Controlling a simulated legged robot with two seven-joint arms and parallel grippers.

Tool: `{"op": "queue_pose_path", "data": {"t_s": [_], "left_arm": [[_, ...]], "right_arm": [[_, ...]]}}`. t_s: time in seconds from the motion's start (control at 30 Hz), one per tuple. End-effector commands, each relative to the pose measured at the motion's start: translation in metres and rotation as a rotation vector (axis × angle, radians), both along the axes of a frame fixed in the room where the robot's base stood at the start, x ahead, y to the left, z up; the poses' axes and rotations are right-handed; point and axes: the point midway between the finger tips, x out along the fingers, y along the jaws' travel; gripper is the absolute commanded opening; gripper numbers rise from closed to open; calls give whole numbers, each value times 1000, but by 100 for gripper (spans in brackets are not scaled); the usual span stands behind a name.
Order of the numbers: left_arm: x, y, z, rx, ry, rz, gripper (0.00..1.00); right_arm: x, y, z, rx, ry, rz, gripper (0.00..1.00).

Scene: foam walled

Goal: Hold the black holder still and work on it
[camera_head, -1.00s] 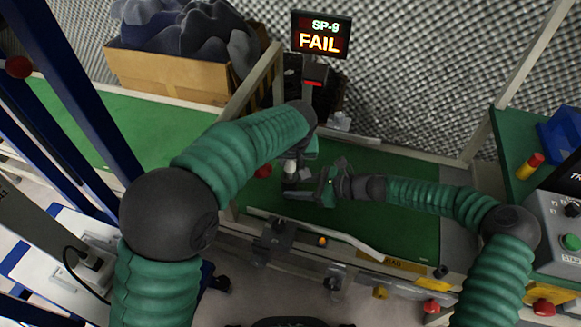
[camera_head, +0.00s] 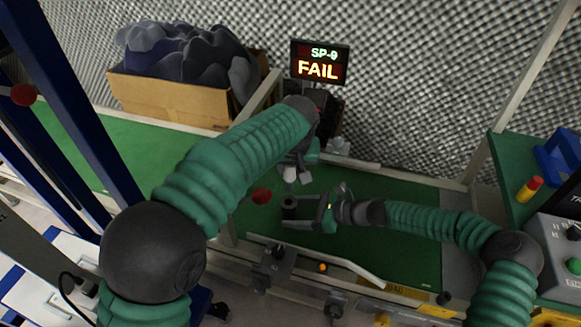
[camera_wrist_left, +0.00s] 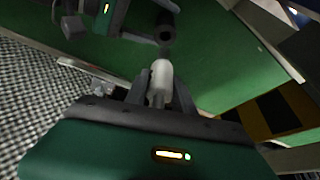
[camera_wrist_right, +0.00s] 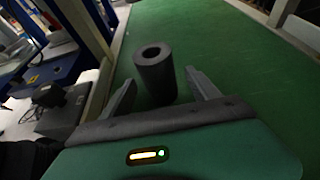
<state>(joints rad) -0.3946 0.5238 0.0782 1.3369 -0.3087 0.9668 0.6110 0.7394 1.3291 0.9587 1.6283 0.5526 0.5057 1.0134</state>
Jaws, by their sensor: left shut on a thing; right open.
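The black holder (camera_head: 289,207) is a dark upright cylinder with a round hole in its top, standing on the green surface. In the right wrist view the holder (camera_wrist_right: 155,75) stands between the fingers of my right gripper (camera_wrist_right: 160,80), which is open with a gap on both sides. My left gripper (camera_head: 291,174) is shut on a white cylindrical piece (camera_wrist_left: 161,75), above and behind the holder in the head view. The left wrist view shows the holder (camera_wrist_left: 165,34) apart from the white piece's end. I cannot tell what is inside the holder's hole.
A screen (camera_head: 320,62) reads "SP-9 FAIL". A cardboard box (camera_head: 170,98) of grey foam stands at the back left. A rail (camera_head: 330,262) with clamps runs along the front edge. A control box (camera_head: 560,240) stands at the right. The green surface (camera_head: 390,195) behind my right arm is clear.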

Motion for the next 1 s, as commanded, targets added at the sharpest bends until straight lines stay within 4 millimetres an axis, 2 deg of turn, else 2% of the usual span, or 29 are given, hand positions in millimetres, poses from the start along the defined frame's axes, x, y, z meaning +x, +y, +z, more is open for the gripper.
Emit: {"op": "queue_pose_path", "data": {"t_s": [0.17,0.27,0.5,0.6,0.73,1.0], "left_arm": [[0,0,0,0,-1,0,0],[0,0,0,0,-1,0,0],[0,0,0,0,-1,0,0],[0,0,0,0,-1,0,0],[0,0,0,-1,-1,0,0],[0,-1,1,-1,-1,-1,0]], "right_arm": [[-2,-8,3,0,-1,-2,70],[-7,-25,10,-3,-1,-2,70],[-24,-79,32,-2,-1,-4,70],[-29,-95,39,-1,0,-2,70],[-33,-105,44,0,1,0,70],[-34,-107,44,1,1,0,70]]}}
